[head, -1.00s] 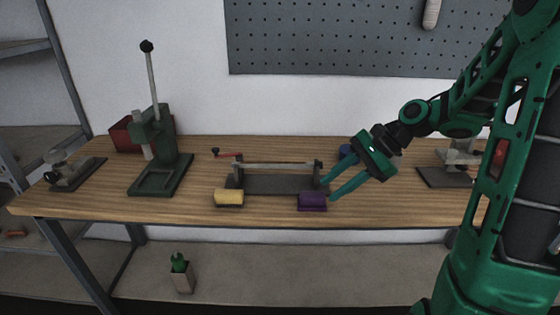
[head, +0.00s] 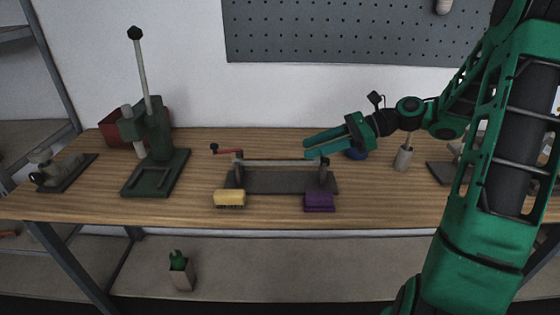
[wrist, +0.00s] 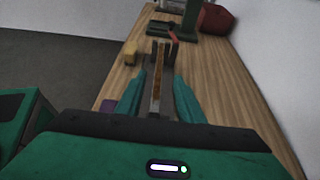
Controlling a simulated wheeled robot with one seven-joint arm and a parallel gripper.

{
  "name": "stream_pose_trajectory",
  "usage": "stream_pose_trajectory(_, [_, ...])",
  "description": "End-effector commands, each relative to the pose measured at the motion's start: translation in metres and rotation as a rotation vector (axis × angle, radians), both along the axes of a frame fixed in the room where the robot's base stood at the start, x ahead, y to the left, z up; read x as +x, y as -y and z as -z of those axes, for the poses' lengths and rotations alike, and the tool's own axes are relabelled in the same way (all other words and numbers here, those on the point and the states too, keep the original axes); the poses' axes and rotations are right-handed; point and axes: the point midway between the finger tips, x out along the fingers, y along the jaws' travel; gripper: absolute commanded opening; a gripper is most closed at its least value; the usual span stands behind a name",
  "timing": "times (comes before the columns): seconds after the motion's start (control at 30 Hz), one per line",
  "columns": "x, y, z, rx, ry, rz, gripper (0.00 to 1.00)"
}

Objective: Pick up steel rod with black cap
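A pale steel rod (head: 278,164) lies level across a dark grey stand (head: 280,182) in the middle of the bench. A black knob or cap (head: 325,161) shows at its right end, and a red crank (head: 230,152) at its left. My gripper (head: 307,147) is open, with its teal fingers pointing left, near and above the stand's right end. In the wrist view my gripper (wrist: 159,74) has its fingers apart, with the stand seen lengthwise between and beyond them. I see no contact, and nothing is held.
A yellow block (head: 229,198) and a purple block (head: 319,202) sit in front of the stand. A green lever press (head: 158,155) and a red bin (head: 152,124) are at the left. The bench front is mostly clear.

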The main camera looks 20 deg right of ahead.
Motion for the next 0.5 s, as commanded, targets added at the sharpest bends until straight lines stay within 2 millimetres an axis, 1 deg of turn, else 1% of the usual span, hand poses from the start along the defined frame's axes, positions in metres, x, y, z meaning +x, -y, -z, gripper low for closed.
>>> stream_pose_trajectory(0.03, [0.002, -0.006, 0.003, 0.000, -0.002, 0.000, 0.34])
stream_pose_trajectory(0.13, [0.005, -0.014, 0.008, 0.000, -0.001, 0.005, 0.34])
stream_pose_trajectory(0.37, [0.009, -0.024, 0.015, -0.001, -0.001, 0.009, 0.34])
stream_pose_trajectory(0.5, [0.012, -0.038, 0.024, 0.000, -0.002, 0.009, 0.34])
